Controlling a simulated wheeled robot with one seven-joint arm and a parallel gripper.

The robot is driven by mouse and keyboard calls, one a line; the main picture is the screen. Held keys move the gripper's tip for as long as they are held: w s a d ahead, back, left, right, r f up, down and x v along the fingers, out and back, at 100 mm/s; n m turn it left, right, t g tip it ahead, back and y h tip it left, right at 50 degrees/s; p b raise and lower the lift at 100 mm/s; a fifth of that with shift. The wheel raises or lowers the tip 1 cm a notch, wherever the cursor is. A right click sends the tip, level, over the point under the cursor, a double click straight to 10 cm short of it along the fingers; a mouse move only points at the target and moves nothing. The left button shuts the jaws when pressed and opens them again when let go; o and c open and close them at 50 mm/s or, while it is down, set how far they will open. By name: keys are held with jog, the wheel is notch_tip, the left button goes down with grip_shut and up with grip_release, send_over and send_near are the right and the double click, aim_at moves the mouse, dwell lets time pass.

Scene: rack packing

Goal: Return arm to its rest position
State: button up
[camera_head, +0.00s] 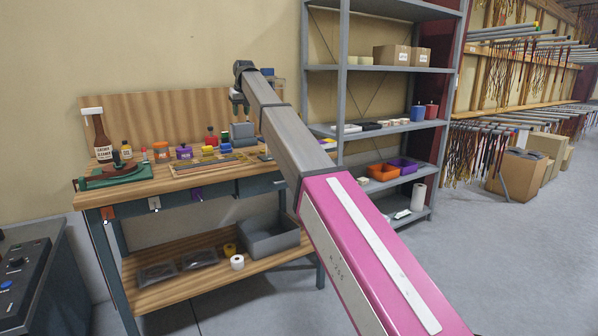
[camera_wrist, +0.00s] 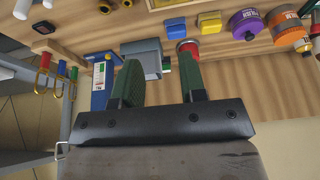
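My arm reaches up and away over the wooden workbench (camera_head: 140,187) in the head view. My gripper (camera_head: 238,105) hangs at its far end, small in that view, above a grey box on the bench (camera_head: 242,131). In the wrist view the two green-padded fingers of my gripper (camera_wrist: 162,80) stand apart. I see nothing held between them. The grey box (camera_wrist: 148,50) shows beyond the fingers, and I cannot tell the exact gap to it.
A grey metal shelf (camera_head: 345,70) stands close to the right of the arm. Open floor (camera_head: 500,250) lies at the right.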

jog(key=s+d+f+m+g, duration=0.1)
jog(key=s+d+f, duration=0.4)
jog(key=d+f, duration=0.5)
jog(key=s+d+f+m+h, duration=0.1)
jog(key=s+d+f, duration=0.4)
jog(key=f, duration=0.8)
jog(key=s+d+f+m+g, duration=0.1)
jog(key=s+d+f, duration=0.3)
jog(key=d+f, duration=0.65)
jog(key=s+d+f+m, duration=0.1)
jog(key=s+d+f, duration=0.5)
jog(key=s, duration=0.3)
jog(key=s+d+f+m+g, duration=0.1)
jog(key=s+d+f, duration=0.4)
jog(key=s+f, duration=0.4)
jog(key=s+d+f+m+h, duration=0.1)
jog(key=s+d+f, duration=0.5)
jog(key=s, duration=0.5)
jog(key=shift+d+f+g, duration=0.35)
jog(key=shift+f+g, duration=0.05)
jog(key=shift+f, duration=0.35)
jog(key=shift+s, duration=0.1)
